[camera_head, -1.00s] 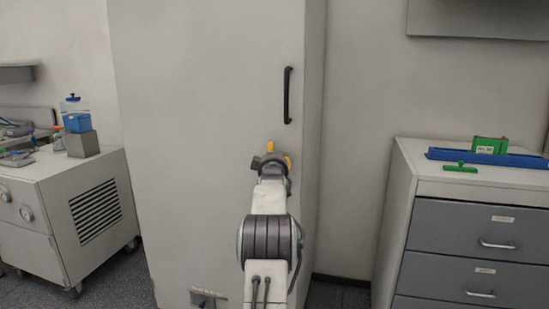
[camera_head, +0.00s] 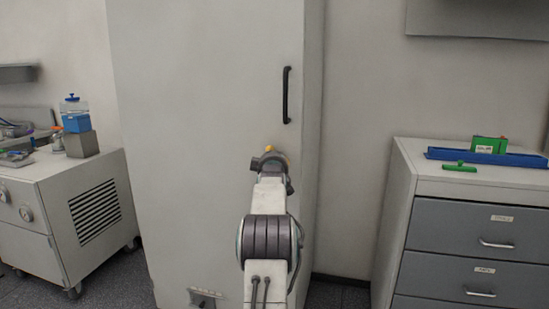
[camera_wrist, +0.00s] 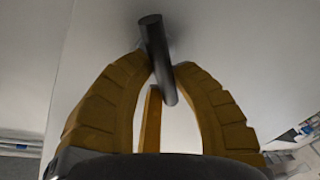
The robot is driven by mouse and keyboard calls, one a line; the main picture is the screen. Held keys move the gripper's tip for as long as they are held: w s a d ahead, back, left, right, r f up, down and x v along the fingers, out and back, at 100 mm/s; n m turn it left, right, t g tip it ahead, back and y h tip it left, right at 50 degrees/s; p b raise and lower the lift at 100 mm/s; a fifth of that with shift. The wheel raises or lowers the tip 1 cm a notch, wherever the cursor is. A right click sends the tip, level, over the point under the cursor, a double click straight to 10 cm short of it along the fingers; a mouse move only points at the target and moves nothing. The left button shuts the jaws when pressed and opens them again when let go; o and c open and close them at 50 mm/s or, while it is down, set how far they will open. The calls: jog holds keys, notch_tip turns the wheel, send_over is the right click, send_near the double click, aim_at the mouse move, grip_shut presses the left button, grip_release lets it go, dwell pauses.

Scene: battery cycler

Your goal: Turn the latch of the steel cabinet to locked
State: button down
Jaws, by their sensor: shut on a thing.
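The steel cabinet (camera_head: 200,120) stands tall and pale straight ahead, its door shut as far as I can see. Its latch (camera_wrist: 156,45) shows in the wrist view as a dark round bar, slightly tilted from upright, leaning from upper left to lower right. My gripper (camera_wrist: 166,68) has its yellow fingers shut on the latch, one on each side of it. In the head view my gripper (camera_head: 271,151) is against the door below the black handle, mostly hidden by my own wrist. The latch is hidden there.
The black vertical handle (camera_head: 286,95) is above my gripper. A grey-drawer cabinet (camera_head: 465,187) stands at right with a blue tray (camera_head: 470,155) and green items on top. A white wheeled unit (camera_head: 60,190) stands at left. Floor shows between the cabinets.

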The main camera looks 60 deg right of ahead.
jog(key=shift+w+a+f+n+y+p, duration=0.15)
jog(key=shift+w+n+y+p, duration=0.2)
jog(key=shift+n, duration=0.55)
jog(key=c, duration=1)
grip_release()
jog(key=shift+s, duration=0.1)
jog(key=shift+s, duration=0.1)
jog(key=shift+v, duration=5.9)
jog(key=shift+a, duration=0.1)
jog(key=shift+c, duration=0.2)
